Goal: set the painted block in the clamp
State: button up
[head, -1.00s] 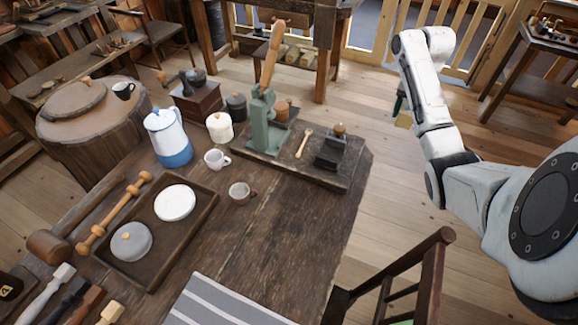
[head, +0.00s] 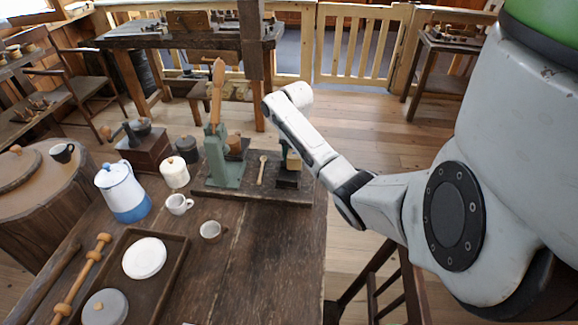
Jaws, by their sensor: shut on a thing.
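My gripper (head: 285,150) hangs at the end of my white arm, over the right part of the dark board on the table. Its fingers are small and mostly hidden behind the arm. It is shut on the painted block (head: 293,161), of which a small pale patch shows under the arm, just above a black box-like piece. I cannot tell whether the block touches that piece. A green metal stand (head: 221,160) with an upright wooden lever, which looks like the clamp, stands on the board to the left of my gripper.
A white canister (head: 174,172), two cups, a white-and-blue pot (head: 123,192) and a tray (head: 170,262) stand further left. The table's front middle is clear.

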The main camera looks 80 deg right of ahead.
aim_at(289, 175)
jog(key=shift+w+a+f, duration=0.2)
jog(key=shift+w+f, duration=0.15)
jog(key=shift+f, duration=0.15)
jog(key=shift+w+a+f, duration=0.15)
jog(key=shift+w+f, duration=0.2)
jog(key=shift+f, duration=0.1)
jog(key=shift+w+f, duration=0.15)
jog(key=shift+f, duration=1.6)
jog(key=shift+f, duration=0.15)
jog(key=o, duration=1.1)
notch_tip(289, 175, up, 12)
jog(key=shift+r, duration=0.15)
